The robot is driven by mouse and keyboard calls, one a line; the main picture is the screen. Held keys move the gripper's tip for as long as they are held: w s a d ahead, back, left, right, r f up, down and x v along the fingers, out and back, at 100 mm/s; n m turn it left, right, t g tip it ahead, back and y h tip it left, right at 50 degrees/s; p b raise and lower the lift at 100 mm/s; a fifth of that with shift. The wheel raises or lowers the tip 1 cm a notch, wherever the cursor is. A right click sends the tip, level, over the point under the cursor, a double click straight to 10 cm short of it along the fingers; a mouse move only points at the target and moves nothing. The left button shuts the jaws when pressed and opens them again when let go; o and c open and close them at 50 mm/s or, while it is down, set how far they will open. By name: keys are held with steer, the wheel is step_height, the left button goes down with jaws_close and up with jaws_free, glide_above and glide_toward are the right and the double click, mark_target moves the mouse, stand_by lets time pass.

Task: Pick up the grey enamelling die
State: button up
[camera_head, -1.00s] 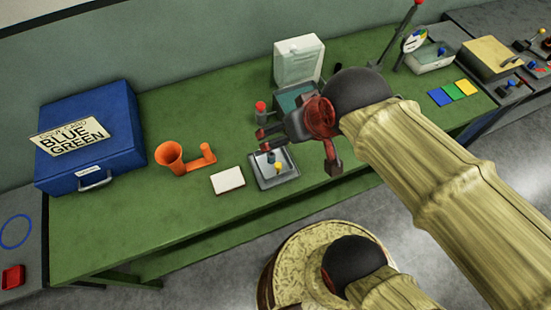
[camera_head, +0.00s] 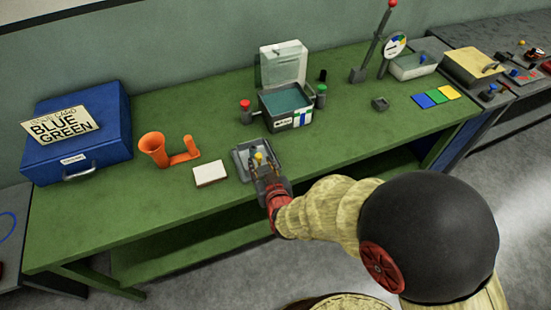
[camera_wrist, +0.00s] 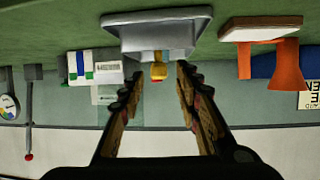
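A shallow grey tray (camera_head: 240,165) lies near the front edge of the green bench, and its rim also shows in the wrist view (camera_wrist: 187,22). A small yellow-topped piece (camera_head: 258,157) stands in it; the wrist view shows this yellow piece (camera_wrist: 158,70) between the fingers, apart from them. My gripper (camera_head: 262,166) is over the tray, with its fingers (camera_wrist: 158,80) spread open and empty. I cannot pick out the grey die in the tray; my gripper hides part of it. A small grey block (camera_head: 380,103) sits alone further right; I cannot tell whether it is the die.
Left of the tray are a white pad (camera_head: 210,173), an orange funnel piece (camera_head: 153,150) and a blue case (camera_head: 75,145). Behind it stand a lidded box (camera_head: 287,108) and red and green knobbed posts. Colour cards (camera_head: 437,95) lie right.

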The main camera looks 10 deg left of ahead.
mark_target(254, 152)
steer(key=shift+w+a+f, duration=0.1)
steer(key=shift+w+f, duration=0.15)
steer(key=shift+f, duration=0.05)
steer(key=b+x, duration=0.2)
steer(key=x, duration=0.3)
steer(key=shift+f, duration=0.1)
steer(key=shift+w+a+f, duration=0.1)
steer(key=shift+w+a, duration=0.2)
steer(key=shift+w, duration=0.2)
steer(key=b+x, duration=0.2)
steer(key=x, duration=0.2)
steer(key=shift+a+f, duration=0.2)
steer(key=shift+w+a, duration=0.15)
steer(key=shift+w, duration=0.25)
steer(key=shift+c, duration=1.1)
jaws_close()
